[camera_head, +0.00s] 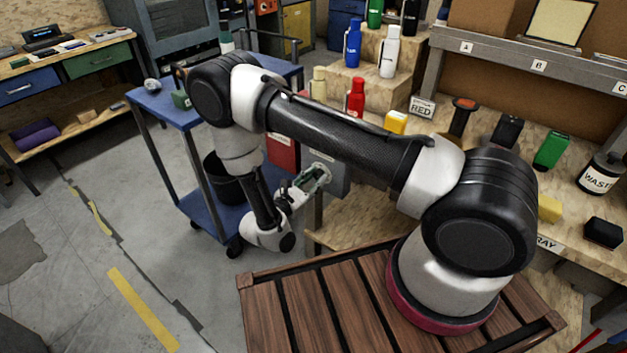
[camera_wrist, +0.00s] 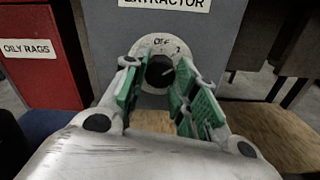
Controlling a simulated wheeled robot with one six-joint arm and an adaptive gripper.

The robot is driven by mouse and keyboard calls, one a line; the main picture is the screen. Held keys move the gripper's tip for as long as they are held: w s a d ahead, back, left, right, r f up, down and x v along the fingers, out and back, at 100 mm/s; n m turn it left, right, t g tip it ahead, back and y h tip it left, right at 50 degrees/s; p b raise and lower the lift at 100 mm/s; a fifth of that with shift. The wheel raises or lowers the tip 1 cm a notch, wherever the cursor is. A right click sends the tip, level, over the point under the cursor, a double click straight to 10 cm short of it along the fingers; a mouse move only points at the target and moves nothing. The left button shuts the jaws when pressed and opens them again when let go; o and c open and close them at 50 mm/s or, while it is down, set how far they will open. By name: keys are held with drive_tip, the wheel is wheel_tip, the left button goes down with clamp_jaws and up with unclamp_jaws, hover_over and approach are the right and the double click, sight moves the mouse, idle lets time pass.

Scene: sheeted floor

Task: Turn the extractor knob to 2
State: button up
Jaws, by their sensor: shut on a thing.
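The extractor box (camera_wrist: 215,40) is a grey panel with a label reading EXTRACTOR at the top of the wrist view. On it is a pale round dial (camera_wrist: 146,48) with OFF at its top and a small mark to the right that I cannot read surely. The black knob (camera_wrist: 160,72) sits at the dial's middle, between the green pads of my gripper (camera_wrist: 157,90). My gripper is shut on the knob, one finger on each side. A pale line on the knob points right. In the head view my gripper (camera_head: 316,178) meets the box's front; the knob is hidden there.
A red box marked OILY RAGS (camera_wrist: 38,60) stands just left of the extractor box. A blue cart (camera_head: 215,200) is left of my arm. The wooden bench (camera_head: 350,225) with bottles and bins is to the right. Open floor (camera_head: 80,270) lies at left.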

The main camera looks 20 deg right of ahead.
drive_tip(key=m, duration=0.5)
drive_tip(key=shift+m, duration=0.3)
idle(0.4)
drive_tip(key=o, duration=1)
drive_tip(key=shift+a, duration=0.1)
drive_tip(key=v, duration=1.2)
